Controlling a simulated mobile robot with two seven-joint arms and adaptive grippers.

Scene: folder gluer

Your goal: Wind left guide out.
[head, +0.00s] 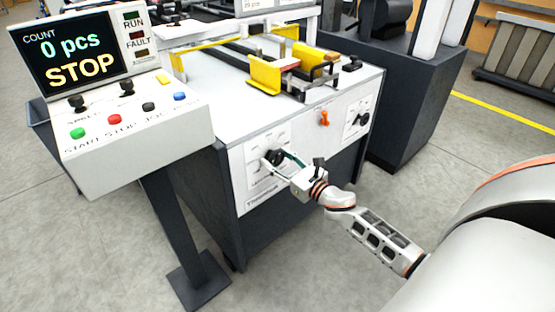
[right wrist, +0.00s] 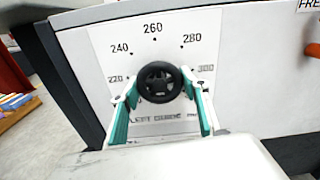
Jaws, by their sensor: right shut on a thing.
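The left guide knob (head: 273,157) is a black round handwheel on the white front panel of the machine. In the right wrist view the black knob (right wrist: 160,82) sits in the middle of a printed dial (right wrist: 154,48) marked from 220 to 300, above a "LEFT GUIDE" label. My right gripper (head: 282,159) reaches it from the right, its fingers shut on the knob's two sides. In the right wrist view the green-padded fingers of the right gripper (right wrist: 161,92) flank the knob. My left gripper is in neither view.
A control console (head: 140,130) with coloured buttons stands left, its screen (head: 75,55) reading "0 pcs STOP". An orange lever (head: 324,118) and another black knob (head: 361,119) are further right on the panel. Yellow guides (head: 265,75) lie on the machine top. Floor in front is clear.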

